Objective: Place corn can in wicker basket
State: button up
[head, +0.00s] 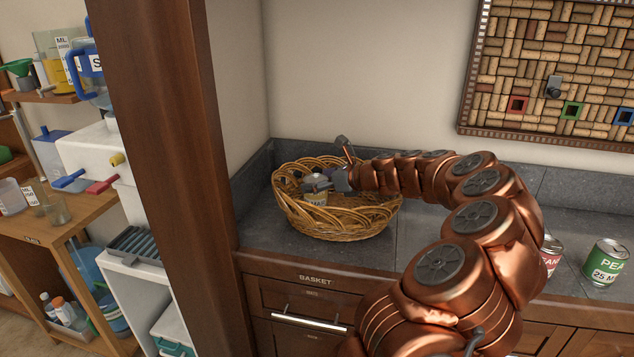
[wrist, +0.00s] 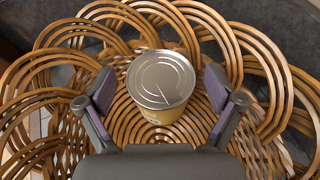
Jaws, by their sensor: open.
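The wicker basket (head: 345,226) stands on the grey counter in the head view, and its woven loops fill the wrist view (wrist: 225,30). A yellow can with a silver lid (wrist: 160,82), seen from above, is inside the basket; in the head view (head: 316,199) it shows at the basket's left side. Its label is too small to read as corn. My gripper (wrist: 160,96) is open, with its purple-padded fingers on either side of the can and gaps beside it. In the head view my gripper (head: 318,184) is at the basket, over the can.
A green pea can (head: 604,262) and a partly hidden red-labelled can (head: 551,252) stand on the counter at the right. A dark wooden post (head: 172,120) is left of the counter, with cluttered shelves beyond. A cork board (head: 560,70) hangs on the wall.

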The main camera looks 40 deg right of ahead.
jog(key=b+v, duration=0.1)
jog(key=v, duration=1.1)
jog(key=shift+f, duration=0.1)
